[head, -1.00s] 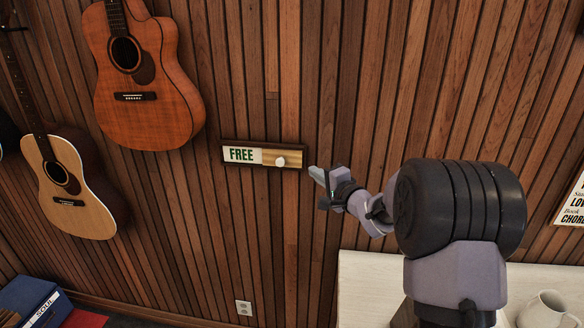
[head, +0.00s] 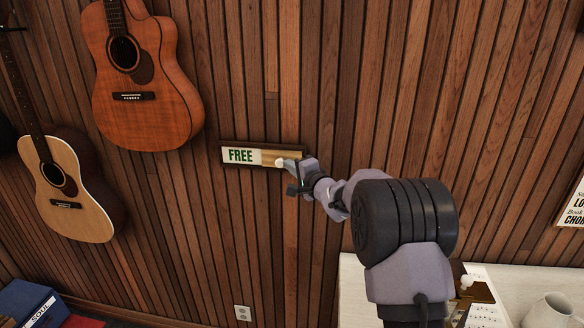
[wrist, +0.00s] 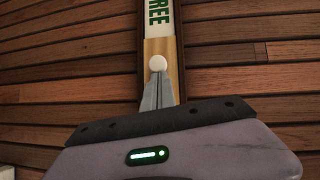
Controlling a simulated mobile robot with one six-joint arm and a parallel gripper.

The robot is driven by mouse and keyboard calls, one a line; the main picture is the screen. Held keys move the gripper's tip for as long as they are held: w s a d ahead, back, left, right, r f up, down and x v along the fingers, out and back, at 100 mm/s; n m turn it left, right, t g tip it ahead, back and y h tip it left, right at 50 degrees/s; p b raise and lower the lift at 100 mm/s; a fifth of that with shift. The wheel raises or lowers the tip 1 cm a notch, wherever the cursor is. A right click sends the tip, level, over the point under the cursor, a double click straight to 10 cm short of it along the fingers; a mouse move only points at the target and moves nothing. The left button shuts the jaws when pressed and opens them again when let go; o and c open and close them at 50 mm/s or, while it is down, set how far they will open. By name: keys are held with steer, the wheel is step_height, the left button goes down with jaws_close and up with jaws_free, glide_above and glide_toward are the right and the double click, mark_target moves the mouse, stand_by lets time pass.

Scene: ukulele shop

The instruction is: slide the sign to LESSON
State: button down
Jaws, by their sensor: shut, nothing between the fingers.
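The sign (head: 262,157) is a dark-framed strip on the wood-slat wall. Its left part shows FREE in green on white, and its right part is a plain wooden slider panel with a round white knob (wrist: 158,63). The word LESSON is not visible. My gripper (head: 286,165) is shut and empty, at the right end of the sign. In the wrist view my closed fingertips (wrist: 157,82) are right at the knob, on its right side as seen from the head; I cannot tell if they touch. My gripper partly hides the sign's right end in the head view.
An orange-brown guitar (head: 147,82) and a pale guitar (head: 65,192) hang left of the sign. A white surface (head: 352,290) with a mug (head: 548,311) lies below right. A wall outlet (head: 243,313) is below. The wall around the sign is clear.

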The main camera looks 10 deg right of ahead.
steer(key=w+a, duration=0.1)
steer(key=a, duration=0.3)
steer(key=w+a, duration=0.2)
steer(key=a, duration=0.3)
steer(key=w+a, duration=0.1)
steer(key=a, duration=0.3)
steer(key=shift+w+a+r, duration=0.1)
steer(key=shift+w+a, duration=0.05)
steer(key=shift+a, duration=0.05)
